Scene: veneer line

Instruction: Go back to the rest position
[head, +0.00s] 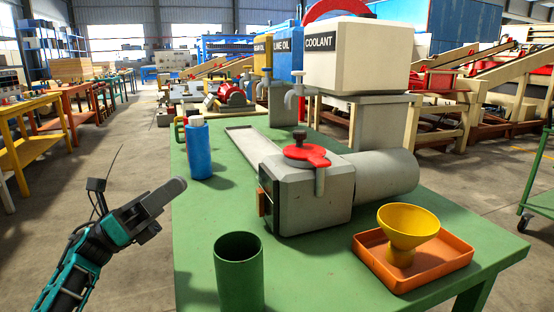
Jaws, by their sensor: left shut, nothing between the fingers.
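My left gripper (166,197) is in the head view at the lower left, at the end of my teal and black arm. It is shut and empty, in the air beside the left edge of the green table (215,215). No object touches it. My right gripper does not show in this view.
On the table stand a blue bottle (199,152), a green cup (239,272), a grey machine with a red lever (310,190), and an orange tray (455,272) holding a yellow funnel (408,226). A coolant tank (350,60) stands behind.

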